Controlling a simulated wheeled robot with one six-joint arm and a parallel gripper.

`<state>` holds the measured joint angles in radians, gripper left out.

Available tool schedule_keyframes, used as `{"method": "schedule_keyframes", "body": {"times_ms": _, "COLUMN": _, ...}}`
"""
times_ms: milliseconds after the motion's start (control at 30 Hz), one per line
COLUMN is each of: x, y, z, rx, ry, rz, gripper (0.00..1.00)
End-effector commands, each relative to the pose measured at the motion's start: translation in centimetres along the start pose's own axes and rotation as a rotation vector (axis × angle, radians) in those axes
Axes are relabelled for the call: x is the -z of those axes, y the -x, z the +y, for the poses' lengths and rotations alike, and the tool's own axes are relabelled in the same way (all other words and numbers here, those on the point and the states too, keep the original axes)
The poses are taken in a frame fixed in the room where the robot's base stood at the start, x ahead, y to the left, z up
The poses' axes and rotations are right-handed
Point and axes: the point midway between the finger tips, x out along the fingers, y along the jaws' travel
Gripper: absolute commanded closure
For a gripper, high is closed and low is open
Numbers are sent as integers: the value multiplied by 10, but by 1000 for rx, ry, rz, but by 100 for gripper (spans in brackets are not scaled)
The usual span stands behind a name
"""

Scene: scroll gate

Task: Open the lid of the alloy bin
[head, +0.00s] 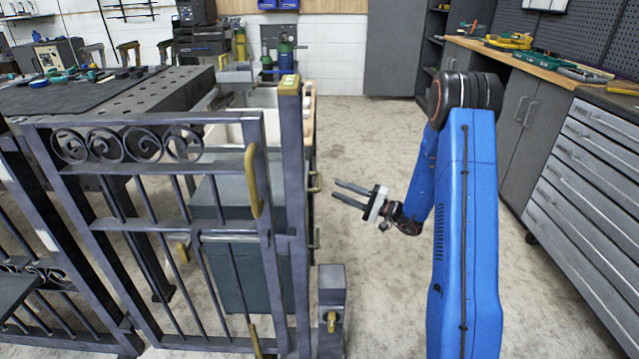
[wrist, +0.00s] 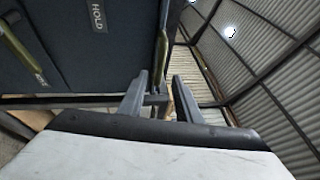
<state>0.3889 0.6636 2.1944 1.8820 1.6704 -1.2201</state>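A dark grey-green bin-like box (head: 247,275) with a flat top (head: 235,195) stands behind the scroll gate (head: 160,122) in the head view. The gate bars partly hide it, and no label on it is readable there. Its top looks closed. My gripper (head: 334,189) is open and empty, to the right of the gate post, with its fingers pointing left. In the wrist view my gripper (wrist: 158,95) shows two spread fingers with nothing held between them. A dark panel (wrist: 85,45) marked "HOLD" fills the upper left there; I cannot tell whether it belongs to the bin.
The gate has a brass handle (head: 253,180) and a tall post (head: 292,150). A short metal post (head: 331,310) stands to its right. A perforated worktable (head: 155,95) is behind on the left. Grey drawers (head: 590,160) line the right. The floor in between is clear.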

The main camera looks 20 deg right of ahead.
Motion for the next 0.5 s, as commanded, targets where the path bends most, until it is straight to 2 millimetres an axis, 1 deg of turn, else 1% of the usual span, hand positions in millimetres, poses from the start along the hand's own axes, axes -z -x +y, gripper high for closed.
{"method": "schedule_keyframes", "body": {"times_ms": 33, "x": -1, "y": -10, "z": 0, "rx": -1, "ry": 0, "rz": -3, "gripper": 69}}
{"method": "schedule_keyframes", "body": {"times_ms": 100, "x": -1, "y": -23, "z": 0, "rx": -1, "ry": 1, "rz": -3, "gripper": 69}}
{"method": "schedule_keyframes", "body": {"times_ms": 300, "x": -1, "y": -56, "z": 0, "rx": -1, "ry": 0, "rz": -2, "gripper": 69}}
{"method": "schedule_keyframes", "body": {"times_ms": 500, "x": 0, "y": -79, "z": 0, "rx": 0, "ry": 1, "rz": -2, "gripper": 69}}
